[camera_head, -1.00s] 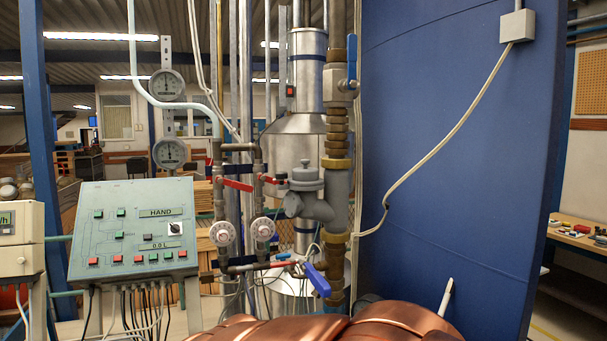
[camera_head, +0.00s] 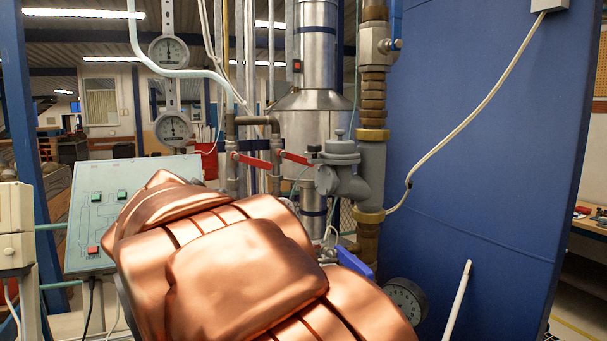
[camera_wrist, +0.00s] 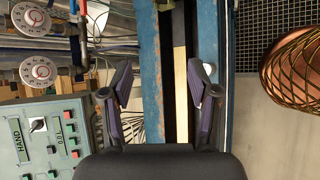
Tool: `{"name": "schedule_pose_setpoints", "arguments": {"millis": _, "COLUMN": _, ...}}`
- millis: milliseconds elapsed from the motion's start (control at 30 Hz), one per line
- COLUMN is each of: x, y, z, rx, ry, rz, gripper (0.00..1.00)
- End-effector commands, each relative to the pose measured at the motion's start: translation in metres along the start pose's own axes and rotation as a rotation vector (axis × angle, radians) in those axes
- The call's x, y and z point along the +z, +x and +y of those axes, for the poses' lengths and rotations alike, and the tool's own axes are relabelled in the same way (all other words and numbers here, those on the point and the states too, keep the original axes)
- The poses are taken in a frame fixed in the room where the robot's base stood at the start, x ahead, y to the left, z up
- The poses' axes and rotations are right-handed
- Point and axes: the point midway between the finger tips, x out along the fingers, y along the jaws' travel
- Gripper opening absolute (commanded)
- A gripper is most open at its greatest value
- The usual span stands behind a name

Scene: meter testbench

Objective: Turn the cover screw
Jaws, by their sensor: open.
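A grey flanged fitting (camera_head: 340,172) with a round cover (camera_head: 340,150) is joined to the vertical pipe in the head view. A small knob-like screw (camera_head: 339,134) stands up on top of the cover. The wrist view does not show this fitting or its screw clearly. My gripper (camera_wrist: 160,92) is open in the wrist view, with nothing between its two fingers. It faces a blue post and a pale strip behind it. In the head view my copper-coloured arm fills the lower middle, and my fingers are hidden.
A control panel (camera_head: 84,225), partly hidden by my arm, also shows in the wrist view (camera_wrist: 45,146). Red-handled valves (camera_head: 252,161) are left of the fitting. A blue handle (camera_head: 354,262) and a gauge (camera_head: 405,298) are below. A large blue wall (camera_head: 490,150) stands right.

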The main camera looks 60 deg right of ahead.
Motion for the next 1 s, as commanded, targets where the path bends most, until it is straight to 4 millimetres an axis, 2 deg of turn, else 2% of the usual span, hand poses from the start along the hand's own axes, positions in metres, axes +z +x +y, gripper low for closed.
{"name": "schedule_pose_setpoints", "arguments": {"millis": 33, "x": 0.015, "y": 0.006, "z": 0.029, "rx": 0.057, "ry": -0.076, "rz": -0.067, "gripper": 0.6}}
{"name": "schedule_pose_setpoints", "arguments": {"millis": 100, "x": 0.042, "y": 0.001, "z": 0.071, "rx": 0.134, "ry": -0.197, "rz": -0.173, "gripper": 0.6}}
{"name": "schedule_pose_setpoints", "arguments": {"millis": 200, "x": 0.078, "y": -0.011, "z": 0.123, "rx": 0.204, "ry": -0.369, "rz": -0.341, "gripper": 0.6}}
{"name": "schedule_pose_setpoints", "arguments": {"millis": 300, "x": 0.11, "y": -0.029, "z": 0.164, "rx": 0.237, "ry": -0.517, "rz": -0.502, "gripper": 0.6}}
{"name": "schedule_pose_setpoints", "arguments": {"millis": 400, "x": 0.132, "y": -0.047, "z": 0.193, "rx": 0.242, "ry": -0.63, "rz": -0.636, "gripper": 0.6}}
{"name": "schedule_pose_setpoints", "arguments": {"millis": 500, "x": 0.147, "y": -0.061, "z": 0.21, "rx": 0.232, "ry": -0.706, "rz": -0.728, "gripper": 0.6}}
{"name": "schedule_pose_setpoints", "arguments": {"millis": 667, "x": 0.158, "y": -0.069, "z": 0.223, "rx": 0.222, "ry": -0.756, "rz": -0.788, "gripper": 0.6}}
{"name": "schedule_pose_setpoints", "arguments": {"millis": 1000, "x": 0.182, "y": -0.04, "z": 0.243, "rx": 0.22, "ry": -0.76, "rz": -0.788, "gripper": 0.6}}
